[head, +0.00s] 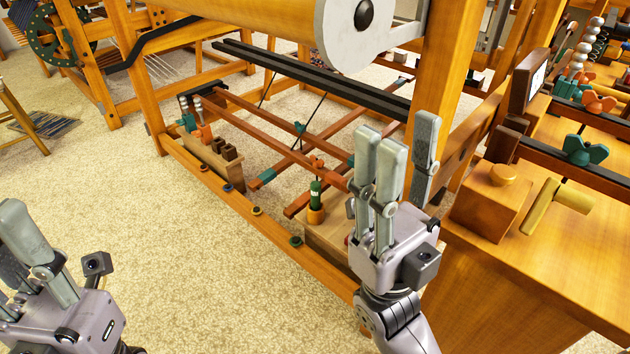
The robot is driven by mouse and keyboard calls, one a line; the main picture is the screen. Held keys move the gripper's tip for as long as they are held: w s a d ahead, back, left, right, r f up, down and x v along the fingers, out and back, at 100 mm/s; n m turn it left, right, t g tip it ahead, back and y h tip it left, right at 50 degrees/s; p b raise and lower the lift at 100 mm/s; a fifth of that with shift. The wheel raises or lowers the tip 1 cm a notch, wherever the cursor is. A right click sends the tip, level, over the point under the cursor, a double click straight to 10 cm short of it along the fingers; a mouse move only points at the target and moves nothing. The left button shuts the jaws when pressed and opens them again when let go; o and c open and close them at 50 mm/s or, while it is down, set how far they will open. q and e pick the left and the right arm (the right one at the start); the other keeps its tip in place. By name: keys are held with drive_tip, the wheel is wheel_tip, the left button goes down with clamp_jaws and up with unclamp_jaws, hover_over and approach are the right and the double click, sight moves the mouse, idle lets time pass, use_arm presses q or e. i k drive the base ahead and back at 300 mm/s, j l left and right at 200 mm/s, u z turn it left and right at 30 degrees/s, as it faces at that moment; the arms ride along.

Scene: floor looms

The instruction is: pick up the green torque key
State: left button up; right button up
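A green wing-shaped piece (584,150) sits on a dark rail at the right. I cannot tell for sure which green piece is the torque key. My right gripper (402,132) points up, with its fingers apart and nothing visible between them. It is right of the upright green piece in the picture and hides part of the block. My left gripper (30,235) is at the lower left, partly cut off, away from both pieces.
A wooden bench (540,270) at the right carries a block with a knob (490,205) and a yellow T-shaped piece (556,202). The loom's post (447,75) and low front beam (262,218) bound the area. Carpet (190,240) at left is clear.

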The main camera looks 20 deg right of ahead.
sight(315, 186)
drive_tip(key=i+j+z, duration=0.45)
drive_tip(key=k+z, duration=0.1)
drive_tip(key=z, duration=1.3)
